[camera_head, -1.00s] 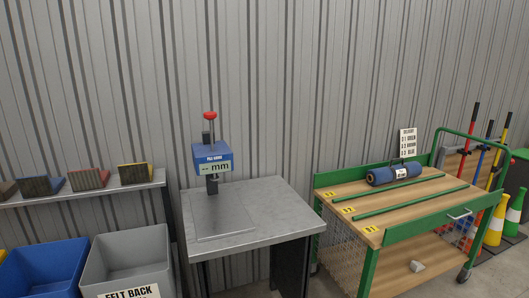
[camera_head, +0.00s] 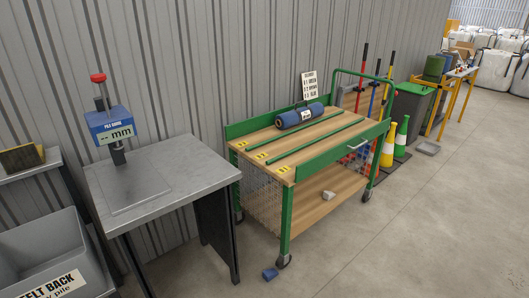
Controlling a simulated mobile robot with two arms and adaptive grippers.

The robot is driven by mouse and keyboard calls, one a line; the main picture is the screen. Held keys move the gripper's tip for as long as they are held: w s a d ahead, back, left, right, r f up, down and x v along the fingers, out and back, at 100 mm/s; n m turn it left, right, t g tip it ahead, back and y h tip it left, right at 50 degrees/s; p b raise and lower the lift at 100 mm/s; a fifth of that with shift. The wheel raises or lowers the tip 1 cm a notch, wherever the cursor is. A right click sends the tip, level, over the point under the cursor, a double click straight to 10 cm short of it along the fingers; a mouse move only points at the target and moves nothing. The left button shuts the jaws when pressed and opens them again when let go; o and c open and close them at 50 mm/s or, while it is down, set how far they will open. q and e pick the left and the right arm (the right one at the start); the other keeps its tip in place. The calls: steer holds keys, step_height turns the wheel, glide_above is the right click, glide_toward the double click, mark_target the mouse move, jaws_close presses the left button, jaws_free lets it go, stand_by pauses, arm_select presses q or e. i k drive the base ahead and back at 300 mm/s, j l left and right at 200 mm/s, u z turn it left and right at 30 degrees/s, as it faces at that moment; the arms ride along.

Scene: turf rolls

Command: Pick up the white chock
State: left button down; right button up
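A small whitish block (camera_head: 328,195), which looks like the white chock, lies on the lower wooden shelf of the green cart (camera_head: 337,150), near the shelf's front edge. The cart's top deck is above it. Neither of my grippers shows in the head view.
A blue block (camera_head: 270,273) lies on the floor by the cart's front left wheel. A blue roll (camera_head: 299,116) sits on the cart top. A metal table (camera_head: 165,180) with a gauge stands left of the cart. Cones (camera_head: 388,150) and a bin stand beyond it. The floor at right is clear.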

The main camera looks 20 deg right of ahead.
mark_target(327, 194)
steer(key=i+l, duration=0.15)
steer(key=i, duration=0.15)
steer(key=i+l, duration=0.2)
steer(key=l, duration=0.2)
steer(key=i+l+z, duration=0.1)
steer(key=l, duration=0.3)
steer(key=i+l+z, duration=0.1)
steer(key=i+l, duration=0.15)
steer(key=l, duration=0.15)
steer(key=i+l, duration=0.2)
steer(key=l, duration=0.2)
steer(key=i+l+z, duration=0.1)
steer(key=i+l, duration=0.15)
steer(key=l, duration=0.1)
